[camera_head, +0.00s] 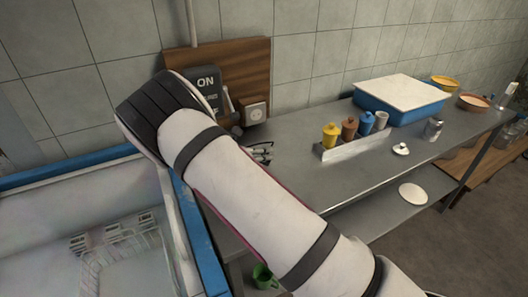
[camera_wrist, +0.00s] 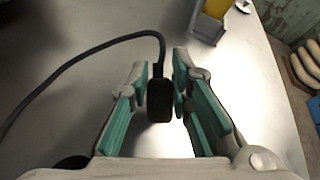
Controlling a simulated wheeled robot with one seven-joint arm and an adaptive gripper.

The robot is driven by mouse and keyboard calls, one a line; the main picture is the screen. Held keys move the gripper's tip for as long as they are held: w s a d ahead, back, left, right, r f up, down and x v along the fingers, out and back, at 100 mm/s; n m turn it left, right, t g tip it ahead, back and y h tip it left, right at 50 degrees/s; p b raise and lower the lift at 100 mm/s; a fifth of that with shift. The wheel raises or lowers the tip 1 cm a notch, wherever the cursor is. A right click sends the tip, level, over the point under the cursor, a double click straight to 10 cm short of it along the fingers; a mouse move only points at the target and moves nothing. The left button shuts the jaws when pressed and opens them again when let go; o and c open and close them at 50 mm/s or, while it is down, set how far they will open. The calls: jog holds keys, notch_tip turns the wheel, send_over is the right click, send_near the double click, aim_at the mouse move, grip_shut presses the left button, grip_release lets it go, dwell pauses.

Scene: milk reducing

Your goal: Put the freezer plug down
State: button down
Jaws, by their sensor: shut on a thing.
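The freezer plug (camera_wrist: 160,100) is a black block with a black cable (camera_wrist: 85,55) that runs from its far end and curves off to the left in the wrist view. My gripper (camera_wrist: 164,90) has teal-padded fingers on both sides of the plug and is shut on it. The plug is over the grey metal counter (camera_wrist: 255,75); I cannot tell if it touches the surface. In the head view my gripper (camera_head: 262,152) is partly hidden behind my arm, low over the counter's left end, and the plug cannot be made out.
A wall socket (camera_head: 254,112) and an "ON" box (camera_head: 207,84) are on a wooden board behind. A holder (camera_head: 355,146) with several coloured bottles stands right of my gripper, before a blue container (camera_head: 402,103). The open blue-rimmed freezer (camera_head: 60,175) is at left. Counter front is clear.

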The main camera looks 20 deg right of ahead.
jog(key=c, duration=1.5)
grip_release()
jog(key=shift+o, duration=0.2)
jog(key=shift+a+r, duration=0.2)
jog(key=shift+r, duration=0.35)
jog(key=v, duration=1.2)
jog(key=s+d+r+m+g+y, duration=0.2)
jog(key=s+d+r+m+y, duration=0.2)
jog(key=s+d+r+m, duration=0.4)
jog(key=s+d+r+m+g+y, duration=0.2)
jog(key=s+d+r+m+y, duration=0.15)
jog(key=s+r+m, duration=0.45)
jog(key=s+r+m+t+y, duration=0.1)
jog(key=s+m, duration=0.4)
jog(key=s, duration=0.5)
jog(key=s+r+m+t+y, duration=0.2)
jog(key=s+m+y, duration=0.2)
jog(key=s, duration=0.7)
jog(key=shift+a+r+m+t+b, duration=0.25)
jog(key=shift+m+t+b, duration=0.1)
jog(key=shift+m, duration=0.15)
